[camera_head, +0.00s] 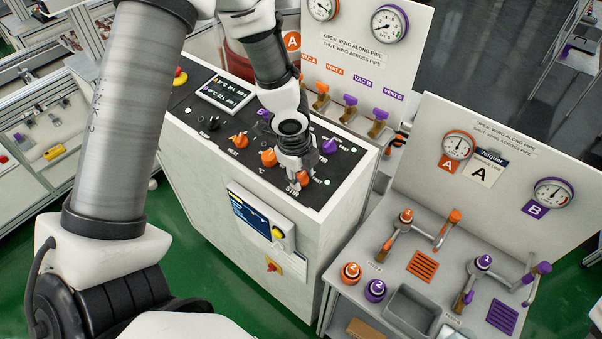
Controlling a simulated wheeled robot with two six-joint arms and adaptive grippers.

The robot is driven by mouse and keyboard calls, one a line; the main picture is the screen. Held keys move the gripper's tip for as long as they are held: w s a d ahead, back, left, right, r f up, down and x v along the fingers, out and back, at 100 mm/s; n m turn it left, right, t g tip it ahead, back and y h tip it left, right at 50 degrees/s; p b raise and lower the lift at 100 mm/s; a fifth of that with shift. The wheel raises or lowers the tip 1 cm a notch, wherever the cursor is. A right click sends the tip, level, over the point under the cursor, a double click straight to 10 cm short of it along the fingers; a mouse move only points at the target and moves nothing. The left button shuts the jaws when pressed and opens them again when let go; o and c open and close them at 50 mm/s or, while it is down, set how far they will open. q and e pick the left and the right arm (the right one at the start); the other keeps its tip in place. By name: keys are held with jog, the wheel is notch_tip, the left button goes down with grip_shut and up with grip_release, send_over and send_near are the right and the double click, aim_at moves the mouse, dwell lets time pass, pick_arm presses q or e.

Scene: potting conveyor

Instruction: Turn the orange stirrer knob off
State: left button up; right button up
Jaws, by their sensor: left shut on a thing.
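The orange stirrer knob (302,178) is on the black top panel of the white control cabinet, beside a STIR label. A FAST label and a lit green lamp (327,182) are just to its right. My left gripper (299,172) reaches down from above and is shut on this knob. The fingers cover most of the knob, so its pointer and exact setting are hidden. My right gripper is not in view.
An orange heat knob (239,140), another orange knob (268,156) and a purple knob (329,146) share the panel (222,135). A valve board with gauges (362,55) stands behind it. A grey bench (361,312) with bottles and valves is at right.

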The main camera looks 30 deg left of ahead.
pick_arm(q)
jog(key=shift+s+f+n, duration=0.1)
jog(key=shift+n, duration=0.3)
jog(key=n+b, duration=0.2)
jog(key=n, duration=0.2)
jog(key=shift+f, duration=0.15)
jog(key=shift+n+b, duration=1.2)
jog(key=shift+n, duration=0.7)
jog(key=o, duration=1.2)
jog(key=shift+c, duration=0.2)
jog(key=shift+a, duration=0.1)
jog(key=shift+r, duration=0.2)
